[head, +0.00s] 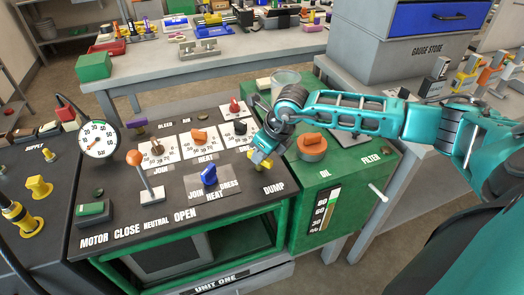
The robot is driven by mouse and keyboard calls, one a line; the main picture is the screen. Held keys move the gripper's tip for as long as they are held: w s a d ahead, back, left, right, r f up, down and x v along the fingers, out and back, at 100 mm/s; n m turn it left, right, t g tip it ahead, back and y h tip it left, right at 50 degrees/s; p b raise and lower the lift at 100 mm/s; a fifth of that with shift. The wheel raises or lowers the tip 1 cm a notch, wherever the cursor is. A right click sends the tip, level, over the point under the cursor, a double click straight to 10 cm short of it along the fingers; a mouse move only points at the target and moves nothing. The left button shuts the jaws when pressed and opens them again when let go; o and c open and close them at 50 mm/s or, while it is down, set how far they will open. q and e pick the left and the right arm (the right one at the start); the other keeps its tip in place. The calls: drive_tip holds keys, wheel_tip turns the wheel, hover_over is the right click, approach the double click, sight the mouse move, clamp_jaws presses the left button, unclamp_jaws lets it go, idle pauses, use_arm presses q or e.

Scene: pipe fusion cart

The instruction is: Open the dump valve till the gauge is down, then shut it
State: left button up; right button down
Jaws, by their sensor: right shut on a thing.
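My right gripper (262,160) reaches in from the right and is shut at the dump valve, just above the DUMP label (274,188) on the dark panel. The gripper hides most of the valve, so I cannot tell how far it is turned. The round white pressure gauge (99,139) stands at the panel's left. Its red needle is too small to read surely. My left gripper is not in view.
The panel also carries an orange-knobbed lever (134,158), a blue selector knob (209,175) and a green motor switch (94,210). An orange oil cap (312,147) sits right of my gripper, on the green tank (305,205). A grey bench (150,72) stands behind.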

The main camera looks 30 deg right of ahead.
drive_tip(key=m+h+b, duration=0.1)
drive_tip(key=m+h, duration=0.1)
drive_tip(key=m, duration=0.4)
drive_tip(key=shift+a+b, duration=0.15)
drive_tip(key=shift+b, duration=0.25)
drive_tip(key=shift+h, duration=0.3)
drive_tip(key=c, duration=1)
unclamp_jaws()
drive_tip(key=shift+c, duration=0.2)
drive_tip(key=v, duration=1.3)
